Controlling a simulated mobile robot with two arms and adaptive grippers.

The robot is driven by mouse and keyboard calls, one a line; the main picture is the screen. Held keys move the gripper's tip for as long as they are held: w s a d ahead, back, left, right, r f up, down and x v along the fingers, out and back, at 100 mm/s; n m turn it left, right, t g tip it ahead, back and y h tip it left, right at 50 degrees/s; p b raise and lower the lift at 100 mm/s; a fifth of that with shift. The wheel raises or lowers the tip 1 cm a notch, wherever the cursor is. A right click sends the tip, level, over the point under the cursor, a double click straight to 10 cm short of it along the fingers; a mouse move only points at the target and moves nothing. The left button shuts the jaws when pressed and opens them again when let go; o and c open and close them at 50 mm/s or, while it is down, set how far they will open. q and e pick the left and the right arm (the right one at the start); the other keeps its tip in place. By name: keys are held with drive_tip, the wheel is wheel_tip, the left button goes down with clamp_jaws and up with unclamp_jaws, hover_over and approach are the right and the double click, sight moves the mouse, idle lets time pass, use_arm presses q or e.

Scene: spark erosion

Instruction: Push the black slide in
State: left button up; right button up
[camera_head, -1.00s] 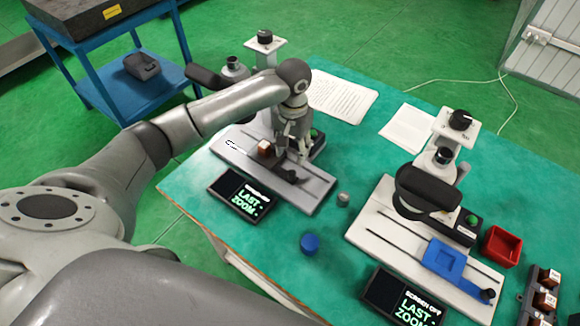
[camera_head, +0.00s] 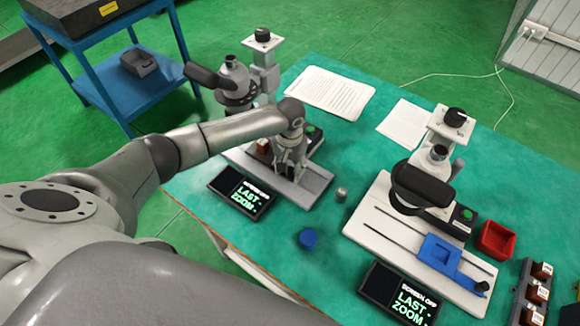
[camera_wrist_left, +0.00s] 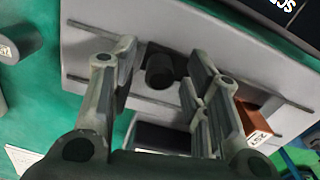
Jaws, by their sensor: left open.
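The black slide (camera_wrist_left: 181,64) sits on the grey stage of the left microscope (camera_head: 312,189). In the head view my left gripper hides most of the slide. My left gripper (camera_head: 288,172) points down over the stage, low above it. In the left wrist view the gripper (camera_wrist_left: 163,72) is open, with the slide's round black knob (camera_wrist_left: 160,72) between its fingers. I cannot tell whether either finger touches the knob. A brown cube with a white label (camera_head: 264,147) is at the slide; it also shows behind the right finger in the left wrist view (camera_wrist_left: 262,122).
A screen (camera_head: 241,192) lies in front of the left stage. A small grey cylinder (camera_head: 341,195) and a blue round piece (camera_head: 309,239) stand to its right. A second microscope with a blue slide (camera_head: 440,252), a red tray (camera_head: 496,240) and labelled cubes (camera_head: 541,270) are farther right.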

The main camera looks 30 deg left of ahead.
sight(266, 159)
use_arm(q)
clamp_jaws()
drive_tip(key=a, duration=0.5)
drive_tip(key=w+a, duration=0.1)
drive_tip(key=a, duration=0.2)
drive_tip(key=shift+w+a, duration=0.1)
drive_tip(key=shift+a, duration=0.35)
drive_tip(key=shift+r, duration=0.1)
